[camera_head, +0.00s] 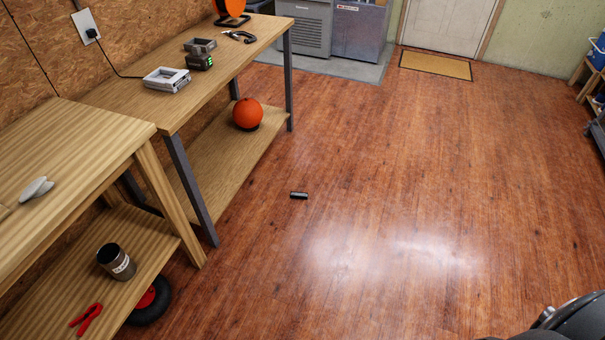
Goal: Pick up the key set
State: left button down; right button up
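I cannot make out the key set for certain. A small dark object (299,195) lies alone on the wooden floor, right of the benches; it is too small to identify. A dark hand-tool-like item (240,36) lies near the far end of the far workbench top; I cannot tell whether it is keys. Neither of my grippers is in view.
The far workbench (150,107) holds a charger (166,80) and battery (200,62); an orange ball (247,113) rests on its lower shelf. The near bench (70,140) carries a grey item (37,189), with a dark can (116,262) below. Open floor spreads to the right.

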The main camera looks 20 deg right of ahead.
aim_at(294, 195)
jog(key=i+l+z, duration=0.25)
jog(key=i+l, duration=0.45)
jog(key=i, duration=0.25)
